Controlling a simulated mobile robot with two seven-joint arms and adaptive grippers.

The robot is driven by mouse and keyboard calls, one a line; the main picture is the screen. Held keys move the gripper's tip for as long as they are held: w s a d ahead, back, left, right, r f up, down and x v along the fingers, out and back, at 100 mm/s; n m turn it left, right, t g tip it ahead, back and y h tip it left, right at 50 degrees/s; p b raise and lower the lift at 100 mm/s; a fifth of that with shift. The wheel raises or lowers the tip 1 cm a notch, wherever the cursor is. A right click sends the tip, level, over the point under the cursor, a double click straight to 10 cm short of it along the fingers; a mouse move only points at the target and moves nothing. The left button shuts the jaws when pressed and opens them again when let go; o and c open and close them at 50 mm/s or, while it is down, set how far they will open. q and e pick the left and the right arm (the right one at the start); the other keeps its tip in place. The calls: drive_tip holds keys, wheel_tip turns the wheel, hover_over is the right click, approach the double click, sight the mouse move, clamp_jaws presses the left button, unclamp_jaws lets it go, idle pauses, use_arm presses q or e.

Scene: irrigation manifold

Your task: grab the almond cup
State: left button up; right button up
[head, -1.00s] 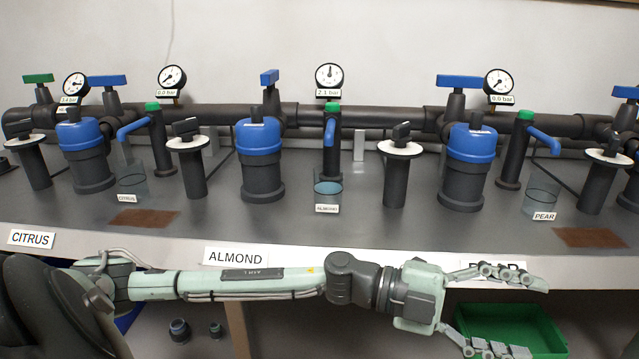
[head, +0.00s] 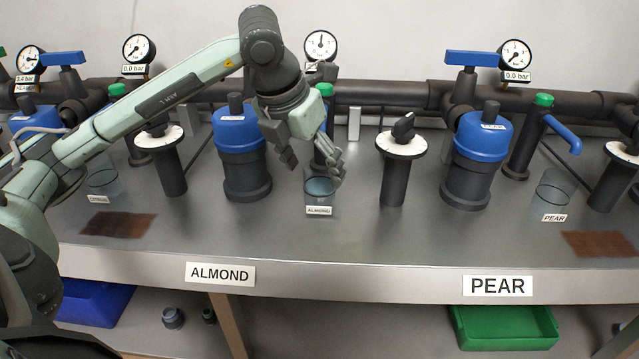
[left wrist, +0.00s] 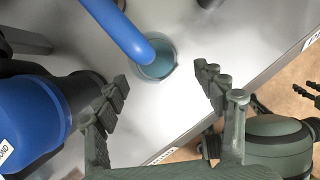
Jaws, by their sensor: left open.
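The almond cup (head: 318,197) is a small clear cup with bluish contents and an ALMOND label on its front. It stands upright on the grey bench below the middle tap. My left gripper (head: 314,170) is open and empty, reaching down from above at the cup's rim; I cannot tell whether it touches. In the left wrist view the cup (left wrist: 163,68) shows beyond the gap between the open fingers (left wrist: 165,80). A blue tap lever (left wrist: 118,28) passes over part of it. My right gripper is not in the head view; dark fingers at the left wrist view's right edge may be its.
A blue-capped filter (head: 238,150) stands left of the cup and a black valve with a white disc (head: 401,146) stands right. The pear cup (head: 555,187) is far right, the citrus cup (head: 103,182) left.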

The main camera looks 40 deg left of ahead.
sight(320, 189)
use_arm(q)
drive_tip(key=x, duration=0.7)
drive_tip(key=shift+w+a+f, duration=0.15)
drive_tip(key=shift+a+f, duration=0.1)
drive_tip(key=shift+f, duration=0.05)
drive_tip(key=c, duration=1.1)
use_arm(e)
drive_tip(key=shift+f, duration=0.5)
use_arm(q)
drive_tip(key=shift+r, duration=0.1)
